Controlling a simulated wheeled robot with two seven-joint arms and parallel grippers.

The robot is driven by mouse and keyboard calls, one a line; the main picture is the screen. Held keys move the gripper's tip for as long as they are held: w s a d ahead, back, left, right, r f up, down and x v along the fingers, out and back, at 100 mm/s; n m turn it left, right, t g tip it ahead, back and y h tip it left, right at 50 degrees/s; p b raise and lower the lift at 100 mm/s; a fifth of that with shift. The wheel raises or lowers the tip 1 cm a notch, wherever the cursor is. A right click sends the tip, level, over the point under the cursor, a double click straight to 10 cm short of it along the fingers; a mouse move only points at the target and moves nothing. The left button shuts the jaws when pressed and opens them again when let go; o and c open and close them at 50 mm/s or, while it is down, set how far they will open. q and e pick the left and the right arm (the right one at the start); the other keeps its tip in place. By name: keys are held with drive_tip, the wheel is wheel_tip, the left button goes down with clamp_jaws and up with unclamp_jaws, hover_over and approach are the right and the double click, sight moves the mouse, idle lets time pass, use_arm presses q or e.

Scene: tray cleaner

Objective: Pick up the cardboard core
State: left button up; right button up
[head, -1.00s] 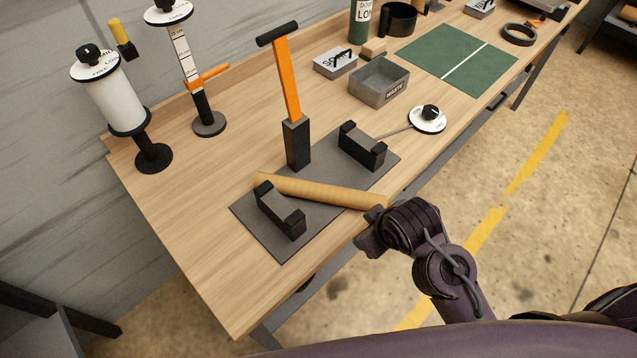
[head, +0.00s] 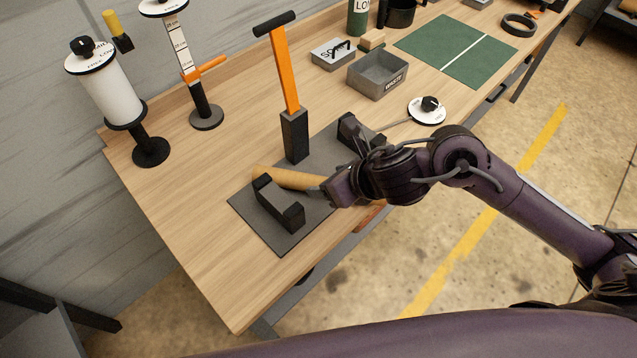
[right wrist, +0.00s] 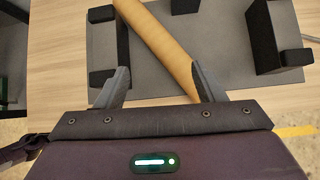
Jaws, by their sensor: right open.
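The cardboard core (head: 287,178) is a tan tube lying across the dark grey mat (head: 243,211) between two black support blocks. Its near end is hidden behind my right gripper in the head view. In the right wrist view the core (right wrist: 155,45) runs diagonally, its lower end close to the right finger. In the head view my right gripper (head: 322,186) reaches in from the right. I cannot tell if it touches the core. My left gripper is not in view.
Black blocks (head: 279,203) flank the core, and a black post with an orange lever (head: 286,80) stands behind it. A waste bin (head: 378,76), a white disc (head: 427,110) and a paper roll stand (head: 110,95) are farther off. The table's near left is clear.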

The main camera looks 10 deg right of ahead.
drive_tip(key=s+d+f+n+g+h, duration=0.1)
drive_tip(key=d+n+g+h, duration=0.1)
drive_tip(key=d+n, duration=0.55)
drive_tip(key=x, duration=0.7)
drive_tip(key=shift+a+f, duration=0.15)
drive_tip(key=shift+f, duration=0.25)
drive_tip(key=shift+c, duration=0.2)
drive_tip(key=c, duration=1.1)
drive_tip(key=shift+r, duration=0.15)
